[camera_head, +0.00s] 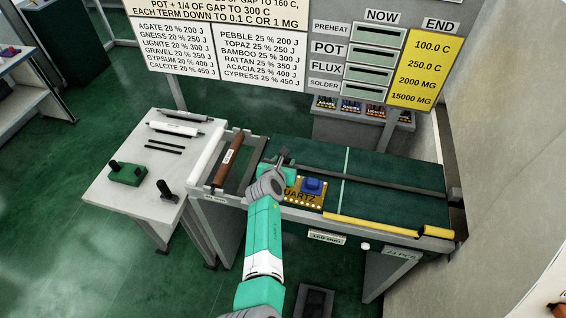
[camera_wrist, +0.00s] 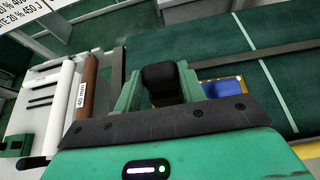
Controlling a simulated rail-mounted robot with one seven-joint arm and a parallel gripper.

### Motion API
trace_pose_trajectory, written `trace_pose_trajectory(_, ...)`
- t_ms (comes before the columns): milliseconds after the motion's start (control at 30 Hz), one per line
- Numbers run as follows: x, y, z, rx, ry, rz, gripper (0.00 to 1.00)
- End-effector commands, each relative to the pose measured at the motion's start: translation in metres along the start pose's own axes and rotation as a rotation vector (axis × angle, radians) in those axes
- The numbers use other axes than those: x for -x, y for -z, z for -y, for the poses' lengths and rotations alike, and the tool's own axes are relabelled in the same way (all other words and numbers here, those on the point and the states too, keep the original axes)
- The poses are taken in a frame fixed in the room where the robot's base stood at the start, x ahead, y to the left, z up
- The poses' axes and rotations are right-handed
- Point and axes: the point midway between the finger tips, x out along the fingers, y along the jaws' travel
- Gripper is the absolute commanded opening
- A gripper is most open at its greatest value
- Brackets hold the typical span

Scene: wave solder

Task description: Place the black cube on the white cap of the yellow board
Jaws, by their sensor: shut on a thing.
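My gripper (camera_wrist: 158,88) is shut on the black cube (camera_wrist: 160,78), which sits between its two green fingers in the wrist view. In the head view my gripper (camera_head: 281,162) is over the left part of the conveyor, close by the yellow board's upper left side. The yellow board (camera_head: 309,201), lettered with a name ending in "UARTZ", lies on the conveyor and carries a blue block (camera_head: 314,186). The blue block also shows right of the fingers in the wrist view (camera_wrist: 222,89). My arm covers the board's left part. I cannot make out a white cap on the board.
A brown roller (camera_head: 229,156) and a white roller (camera_head: 208,150) lie left of the dark green conveyor (camera_head: 390,170). A white side table (camera_head: 130,205) holds a green block and rods. A sign panel (camera_head: 240,60) stands behind. The conveyor right of the pale line is clear.

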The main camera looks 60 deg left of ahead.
Motion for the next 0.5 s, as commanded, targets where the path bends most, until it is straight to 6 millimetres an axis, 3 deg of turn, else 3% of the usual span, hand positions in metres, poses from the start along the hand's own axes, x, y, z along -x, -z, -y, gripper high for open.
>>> trace_pose_trajectory(233,-0.0018,0.0011,-0.0001,0.0,-0.001,0.004,0.08)
trace_pose_trajectory(267,-0.0017,0.001,-0.0001,0.0,-0.001,0.004,0.42)
trace_pose_trajectory(300,-0.0015,0.0007,-0.0001,0.0,-0.001,0.004,0.5)
trace_pose_trajectory(400,-0.0015,0.0012,-0.0001,0.0,-0.001,0.003,0.65)
trace_pose_trajectory(500,-0.0016,0.0018,-0.0001,0.0,-0.001,0.002,0.65)
